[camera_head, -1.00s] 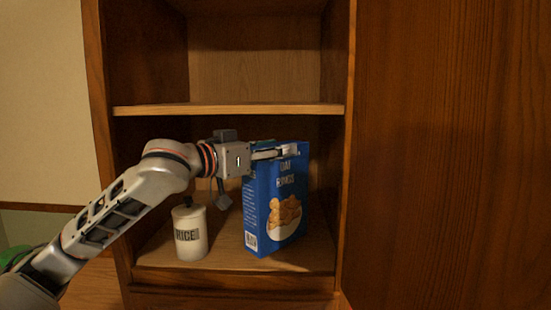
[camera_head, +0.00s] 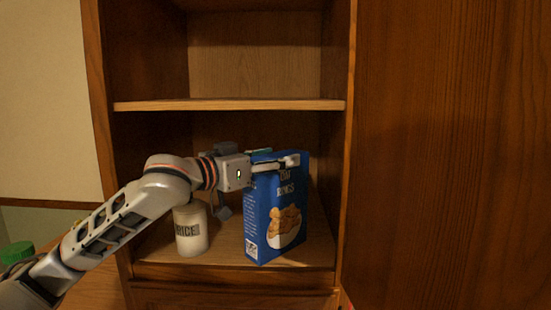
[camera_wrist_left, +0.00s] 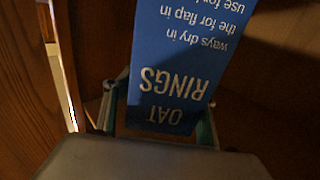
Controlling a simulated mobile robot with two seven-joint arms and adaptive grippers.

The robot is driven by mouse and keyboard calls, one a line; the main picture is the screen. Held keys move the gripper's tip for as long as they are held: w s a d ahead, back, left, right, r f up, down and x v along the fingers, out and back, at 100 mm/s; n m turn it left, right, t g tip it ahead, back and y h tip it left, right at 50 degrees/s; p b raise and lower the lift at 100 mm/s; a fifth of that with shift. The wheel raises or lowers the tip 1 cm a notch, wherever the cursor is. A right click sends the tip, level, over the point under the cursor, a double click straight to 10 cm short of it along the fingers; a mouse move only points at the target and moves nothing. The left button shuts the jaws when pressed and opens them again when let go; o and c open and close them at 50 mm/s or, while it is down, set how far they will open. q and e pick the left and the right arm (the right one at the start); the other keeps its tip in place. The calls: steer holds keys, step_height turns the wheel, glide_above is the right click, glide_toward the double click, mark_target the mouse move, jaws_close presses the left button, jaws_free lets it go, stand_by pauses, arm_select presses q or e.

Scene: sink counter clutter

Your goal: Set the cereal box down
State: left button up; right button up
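The blue cereal box (camera_head: 276,215) stands upright in the lower compartment of the cupboard, near the front edge of its floor. Its bottom is at about floor level; I cannot tell if it fully rests there. My left gripper (camera_head: 274,163) comes in from the left and is shut on the upper part of the cereal box, one finger across the front face and the other behind. In the left wrist view the box's narrow side (camera_wrist_left: 185,60) with "OAT RINGS" text shows between the fingers (camera_wrist_left: 160,112). My right gripper is not in view.
A white rice jar (camera_head: 191,232) stands left of the box, its top partly hidden by my arm. A shelf (camera_head: 230,105) runs above the gripper. The cupboard side wall is close on the right. A green-topped item (camera_head: 17,252) shows at far left.

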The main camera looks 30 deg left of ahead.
mark_target(259, 159)
arm_select(q)
steer(key=shift+r, duration=0.1)
steer(key=shift+s+a+b, duration=0.25)
steer(key=shift+s+b, duration=0.1)
steer(key=shift+s, duration=0.25)
steer(key=v, duration=0.1)
steer(key=b+v, duration=0.2)
steer(key=shift+s+f, duration=0.2)
steer(key=shift+f, duration=0.05)
steer(key=shift+b+v, duration=0.8)
steer(key=shift+v, duration=0.35)
steer(key=shift+r+b+v, duration=0.1)
steer(key=shift+b+v, duration=0.35)
steer(key=shift+v, duration=0.8)
steer(key=shift+r+b+v, duration=0.15)
steer(key=shift+b+v, duration=0.25)
steer(key=shift+v, duration=0.9)
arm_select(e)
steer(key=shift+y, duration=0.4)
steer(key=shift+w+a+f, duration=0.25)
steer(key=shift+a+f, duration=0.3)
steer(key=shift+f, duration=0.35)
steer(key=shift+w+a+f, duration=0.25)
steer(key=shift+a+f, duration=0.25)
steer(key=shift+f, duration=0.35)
arm_select(q)
steer(key=shift+d, duration=0.1)
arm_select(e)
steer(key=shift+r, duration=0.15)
